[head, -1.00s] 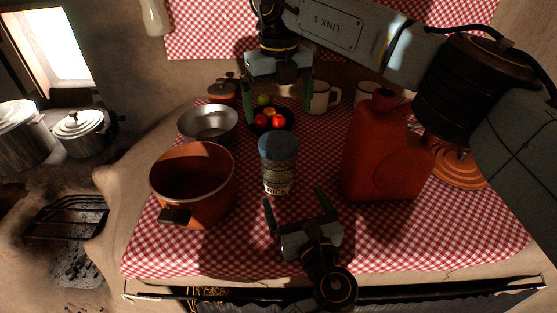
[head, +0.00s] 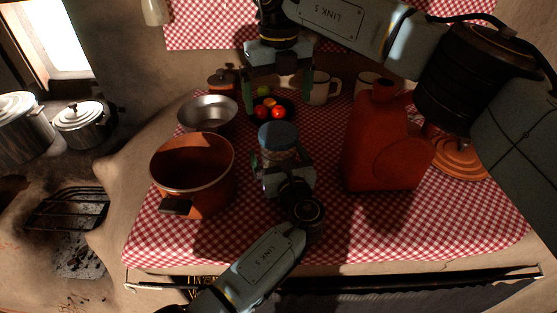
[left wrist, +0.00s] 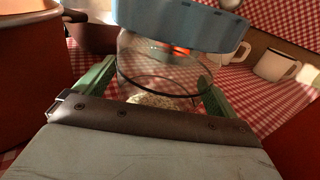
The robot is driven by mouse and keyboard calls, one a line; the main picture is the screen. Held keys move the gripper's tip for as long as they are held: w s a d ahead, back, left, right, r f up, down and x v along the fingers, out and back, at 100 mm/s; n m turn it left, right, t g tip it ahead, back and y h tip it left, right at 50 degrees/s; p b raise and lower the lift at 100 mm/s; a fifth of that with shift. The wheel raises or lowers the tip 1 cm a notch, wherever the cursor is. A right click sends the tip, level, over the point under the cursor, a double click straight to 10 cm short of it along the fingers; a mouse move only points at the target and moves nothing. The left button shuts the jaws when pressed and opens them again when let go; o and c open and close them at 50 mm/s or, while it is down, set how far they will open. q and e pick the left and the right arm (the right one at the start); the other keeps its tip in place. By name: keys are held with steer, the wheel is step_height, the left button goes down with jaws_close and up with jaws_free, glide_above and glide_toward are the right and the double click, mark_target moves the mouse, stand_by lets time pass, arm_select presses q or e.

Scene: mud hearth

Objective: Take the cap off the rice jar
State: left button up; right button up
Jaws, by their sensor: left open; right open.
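The rice jar (head: 277,155) stands upright on the checked cloth with its blue cap (head: 278,135) on. In the left wrist view the clear jar body (left wrist: 150,75) and the blue cap (left wrist: 180,25) are close in front. My left gripper (head: 281,160) is open, with its green fingers on either side of the jar body below the cap; I cannot tell whether they touch it. It hides the label. My right gripper (head: 277,98) is open and empty, pointing down higher up, beyond the cap in the picture.
An orange pot (head: 205,190) stands left of the jar and a red canister (head: 380,150) right. A metal bowl (head: 207,112), a dark fruit bowl (head: 287,105) and a white mug (head: 322,90) are behind. The front right cloth (head: 440,220) is clear.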

mark_target(279, 132)
arm_select(q)
steer(key=c, duration=1.9)
arm_select(e)
steer(key=shift+m, duration=0.3)
arm_select(q)
steer(key=shift+c, duration=0.2)
arm_select(e)
steer(key=m, duration=1.1)
steer(key=shift+m, duration=0.3)
steer(key=m, duration=0.9)
steer(key=shift+m, duration=0.4)
steer(key=shift+f, duration=4)
